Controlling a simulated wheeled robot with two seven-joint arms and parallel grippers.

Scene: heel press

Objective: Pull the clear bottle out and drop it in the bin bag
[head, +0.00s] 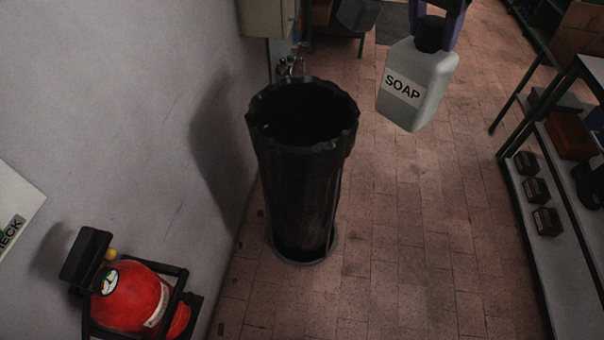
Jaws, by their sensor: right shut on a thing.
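A clear, whitish bottle (430,88) with a black cap and a SOAP label hangs upright in the air at the upper right of the head view. My right gripper (440,22) comes down from the top edge and is shut on the bottle at its black cap. The bin bag (300,185) is black and hangs open-mouthed in a round stand on the floor, left of the bottle. The bottle is apart from the bag and to the right of its rim. The inside of the bag is dark. My left gripper is not in view.
A grey wall (110,100) stands close to the left of the bag. A red cylinder (132,298) in a black frame is at the lower left. A shelf (540,215) with small dark boxes runs along the right. The tiled floor between is clear.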

